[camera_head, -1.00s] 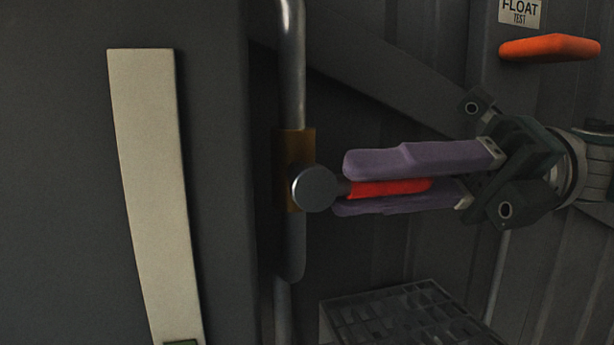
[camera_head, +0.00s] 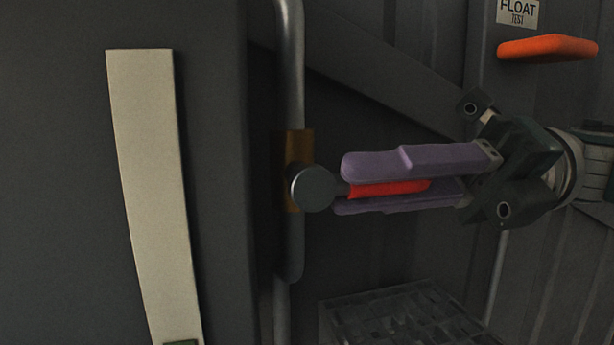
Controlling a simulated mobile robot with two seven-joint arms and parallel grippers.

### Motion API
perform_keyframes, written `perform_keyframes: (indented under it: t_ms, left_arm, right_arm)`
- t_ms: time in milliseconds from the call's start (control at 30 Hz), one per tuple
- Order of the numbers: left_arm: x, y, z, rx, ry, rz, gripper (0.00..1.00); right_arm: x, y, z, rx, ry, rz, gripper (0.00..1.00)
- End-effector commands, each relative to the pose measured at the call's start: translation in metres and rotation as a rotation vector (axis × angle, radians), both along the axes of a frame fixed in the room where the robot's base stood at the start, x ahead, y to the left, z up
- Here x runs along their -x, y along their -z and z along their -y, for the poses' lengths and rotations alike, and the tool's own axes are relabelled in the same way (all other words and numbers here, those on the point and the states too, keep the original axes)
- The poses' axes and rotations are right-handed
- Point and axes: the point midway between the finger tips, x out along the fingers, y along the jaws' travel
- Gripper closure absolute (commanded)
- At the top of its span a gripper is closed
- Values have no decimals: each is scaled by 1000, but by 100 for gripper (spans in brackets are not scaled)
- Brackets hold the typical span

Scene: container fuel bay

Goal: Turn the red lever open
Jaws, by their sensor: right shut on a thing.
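The red lever (camera_head: 388,188) sticks out to the right, roughly level, from a round grey hub (camera_head: 313,188) on a brass valve body (camera_head: 297,147). The valve sits on a vertical grey pipe (camera_head: 291,75). My right gripper (camera_head: 345,187) comes in from the right and is shut on the red lever, with one purple finger above it and one below. The fingertips reach close to the hub. Part of the lever is hidden by the fingers. My left gripper is not in view.
A pale curved strip (camera_head: 153,190) runs down a dark panel at left. A dark grated box (camera_head: 400,315) is below the gripper. A ribbed wall stands behind.

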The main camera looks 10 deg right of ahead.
Motion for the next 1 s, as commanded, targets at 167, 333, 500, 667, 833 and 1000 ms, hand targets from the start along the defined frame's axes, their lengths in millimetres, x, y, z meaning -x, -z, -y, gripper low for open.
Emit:
perform_keyframes:
  t_ms: [167, 333, 500, 667, 833, 1000]
  left_arm:
    - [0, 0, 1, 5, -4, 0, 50]
    - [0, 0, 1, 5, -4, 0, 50]
    - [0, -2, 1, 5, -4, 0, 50]
    - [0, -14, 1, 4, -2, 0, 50]
    - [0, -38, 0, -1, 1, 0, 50]
    - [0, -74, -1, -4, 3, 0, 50]
  right_arm:
    - [0, 0, 0, 1, -1, 0, 100]
    - [0, 0, 0, 1, -1, 0, 100]
    - [0, -1, 0, 8, -1, 0, 100]
    - [0, -6, 0, 45, -1, 1, 100]
    - [0, -14, 0, 136, -3, 6, 100]
    - [1, -24, -1, 276, -3, 10, 100]
